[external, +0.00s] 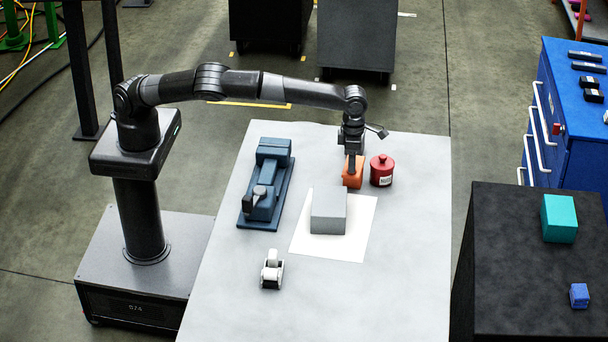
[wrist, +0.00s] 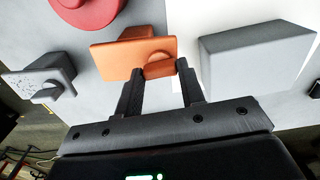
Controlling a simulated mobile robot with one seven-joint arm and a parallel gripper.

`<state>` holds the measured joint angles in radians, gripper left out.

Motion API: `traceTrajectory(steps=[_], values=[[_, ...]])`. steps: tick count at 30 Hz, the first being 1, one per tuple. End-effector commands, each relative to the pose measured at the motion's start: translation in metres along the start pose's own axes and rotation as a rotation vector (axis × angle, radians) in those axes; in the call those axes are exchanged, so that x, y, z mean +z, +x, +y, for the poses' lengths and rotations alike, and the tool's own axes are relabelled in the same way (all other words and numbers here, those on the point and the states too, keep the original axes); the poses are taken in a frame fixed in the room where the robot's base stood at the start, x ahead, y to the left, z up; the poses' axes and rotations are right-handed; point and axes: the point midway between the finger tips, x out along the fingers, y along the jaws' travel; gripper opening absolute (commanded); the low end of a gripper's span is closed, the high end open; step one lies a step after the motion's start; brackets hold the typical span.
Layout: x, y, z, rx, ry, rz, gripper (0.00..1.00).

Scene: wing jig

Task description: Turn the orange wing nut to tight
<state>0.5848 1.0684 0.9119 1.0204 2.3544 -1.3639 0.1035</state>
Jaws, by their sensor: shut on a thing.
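The orange block (external: 353,181) stands near the far side of the table and also shows in the wrist view (wrist: 112,60). The orange wing nut (wrist: 159,63) is a rounded tab on the block's face. My gripper (wrist: 161,72) has one finger on each side of the tab and is shut on it. In the external view my gripper (external: 351,164) comes down over the block and hides the wing nut. I cannot tell how tight the nut is.
A red lidded canister (external: 382,171) stands close right of the orange block. A grey block (external: 328,213) sits in front on a white sheet (external: 350,246). A blue vise-like fixture (external: 262,200) is left.

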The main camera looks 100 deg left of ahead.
Motion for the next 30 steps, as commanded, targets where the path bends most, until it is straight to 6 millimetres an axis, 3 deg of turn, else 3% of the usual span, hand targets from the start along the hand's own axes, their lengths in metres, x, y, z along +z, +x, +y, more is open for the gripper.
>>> traceTrajectory(steps=[30], values=[[0.0001,0.0005,0.0010,0.001,0.053,0.000,0.13]])
